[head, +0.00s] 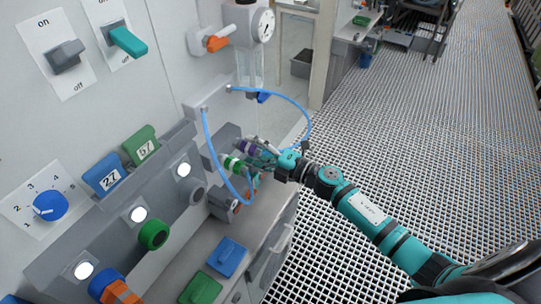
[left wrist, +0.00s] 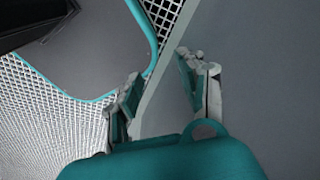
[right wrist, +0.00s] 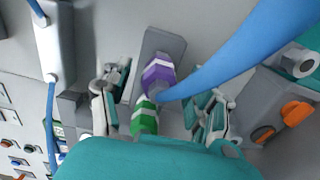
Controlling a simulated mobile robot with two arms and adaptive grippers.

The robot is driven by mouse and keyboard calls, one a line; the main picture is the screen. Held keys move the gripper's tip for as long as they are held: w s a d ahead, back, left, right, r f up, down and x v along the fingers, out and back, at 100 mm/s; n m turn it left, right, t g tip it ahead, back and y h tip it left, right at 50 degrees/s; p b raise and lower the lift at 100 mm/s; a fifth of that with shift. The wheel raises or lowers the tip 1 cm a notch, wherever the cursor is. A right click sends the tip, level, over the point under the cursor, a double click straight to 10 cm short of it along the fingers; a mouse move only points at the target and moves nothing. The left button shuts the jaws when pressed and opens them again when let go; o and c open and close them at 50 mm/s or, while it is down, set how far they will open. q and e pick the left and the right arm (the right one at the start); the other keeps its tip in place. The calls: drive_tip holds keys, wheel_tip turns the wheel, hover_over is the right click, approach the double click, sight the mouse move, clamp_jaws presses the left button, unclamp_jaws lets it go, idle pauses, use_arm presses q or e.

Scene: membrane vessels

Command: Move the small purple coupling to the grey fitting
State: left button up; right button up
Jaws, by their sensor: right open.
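The small purple coupling (head: 247,146) is a ribbed purple piece at a grey block on the wall panel; it also shows in the right wrist view (right wrist: 157,73). A green ribbed coupling (right wrist: 145,117) sits close below it. My right gripper (right wrist: 160,108) is open, its fingers on either side of the couplings, with no clear contact. In the head view this gripper (head: 262,158) partly covers that spot. A grey hex fitting (right wrist: 298,61) on a block is at the right of the right wrist view; I cannot tell whether it is the task's fitting. My left gripper (left wrist: 160,95) is open and empty.
A blue hose (right wrist: 235,55) crosses close before the right wrist camera and hangs in loops near the right gripper in the head view (head: 308,125). An orange handle (right wrist: 296,113) sits below the hex fitting. Switches and a blue knob (head: 50,205) line the panel left.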

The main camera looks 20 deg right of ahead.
drive_tip(key=v, duration=1.1)
drive_tip(key=d+f+m+h+b, duration=0.1)
drive_tip(key=d+f+m+h, duration=0.3)
drive_tip(key=f, duration=0.5)
drive_tip(key=d+f+m+h+b, duration=0.2)
drive_tip(key=f+m, duration=0.3)
drive_tip(key=f, duration=0.5)
drive_tip(key=s+d+f+m+g+h+b, duration=0.1)
drive_tip(key=s+f+m+h, duration=0.2)
drive_tip(key=f, duration=0.6)
drive_tip(key=s+d+f+m+g+h+b, duration=0.1)
drive_tip(key=s+f+m+g, duration=0.15)
drive_tip(key=s+f, duration=0.45)
drive_tip(key=s+a+f+m+g+h+b, duration=0.15)
drive_tip(key=s+f+m+g, duration=0.3)
drive_tip(key=s+f, duration=0.9)
drive_tip(key=s+a+f+m+g, duration=0.2)
drive_tip(key=s+f, duration=0.3)
drive_tip(key=s, duration=0.4)
drive_tip(key=s+a+f+m+g+b, duration=0.1)
drive_tip(key=s+a+f+m+g, duration=0.1)
drive_tip(key=s+f, duration=0.4)
drive_tip(key=s+a+g, duration=0.1)
drive_tip(key=s+a, duration=0.1)
drive_tip(key=s, duration=0.2)
drive_tip(key=shift+a+f, duration=0.15)
drive_tip(key=shift+a, duration=0.25)
drive_tip(key=shift+y, duration=0.25)
